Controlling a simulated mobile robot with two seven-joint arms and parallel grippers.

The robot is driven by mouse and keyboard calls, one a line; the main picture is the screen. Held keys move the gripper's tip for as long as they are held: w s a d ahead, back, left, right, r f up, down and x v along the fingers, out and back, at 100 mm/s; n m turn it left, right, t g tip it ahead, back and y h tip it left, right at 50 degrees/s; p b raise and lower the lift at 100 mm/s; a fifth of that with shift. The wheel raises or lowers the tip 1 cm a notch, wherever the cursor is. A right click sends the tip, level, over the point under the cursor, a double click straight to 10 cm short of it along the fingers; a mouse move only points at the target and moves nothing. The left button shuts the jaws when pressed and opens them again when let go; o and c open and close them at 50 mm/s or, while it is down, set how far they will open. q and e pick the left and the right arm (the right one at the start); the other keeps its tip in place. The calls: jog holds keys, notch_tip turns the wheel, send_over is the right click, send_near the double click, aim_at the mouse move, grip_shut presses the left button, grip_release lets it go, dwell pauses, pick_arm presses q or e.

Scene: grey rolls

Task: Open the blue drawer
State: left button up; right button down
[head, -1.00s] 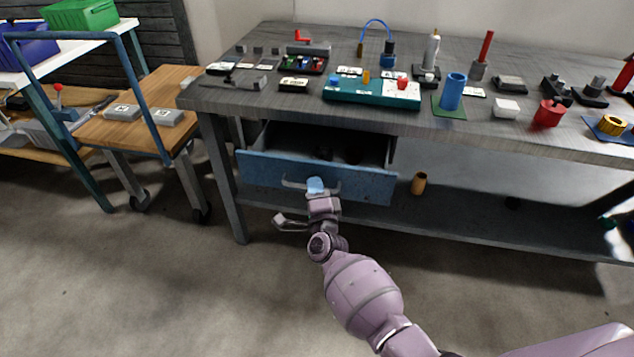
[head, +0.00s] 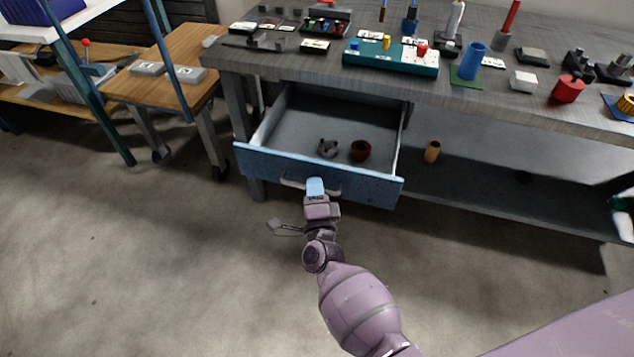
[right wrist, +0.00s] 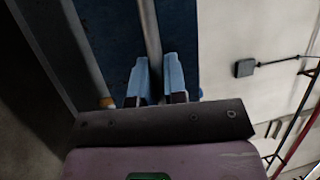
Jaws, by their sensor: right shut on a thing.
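The blue drawer (head: 362,187) under the grey workbench stands well open in the head view. Inside lie a dark curved part (head: 328,148) and a brown cup-like part (head: 361,150). My right gripper (head: 315,187) is at the drawer's front, shut on its grey bar handle (head: 334,192). In the right wrist view, the two light-blue fingers (right wrist: 158,82) stand on either side of the handle bar (right wrist: 151,35), with the blue drawer front behind. My left gripper does not show.
The workbench top (head: 300,68) carries several parts, among them a teal box (head: 390,60) and a blue cylinder (head: 473,60). An orange cylinder (head: 432,151) stands on the lower shelf. A wooden cart (head: 170,84) is at the left. The floor before the drawer is clear.

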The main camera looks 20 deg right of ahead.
jog(key=c, duration=1.5)
grip_release()
jog(key=shift+o, duration=0.2)
jog(key=shift+s, duration=0.1)
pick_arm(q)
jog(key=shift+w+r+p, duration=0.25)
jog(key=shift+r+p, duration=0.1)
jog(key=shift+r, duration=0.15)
pick_arm(e)
jog(key=v, duration=1)
jog(key=shift+s, duration=0.25)
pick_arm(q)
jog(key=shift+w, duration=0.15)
pick_arm(e)
jog(key=shift+a+f, duration=0.1)
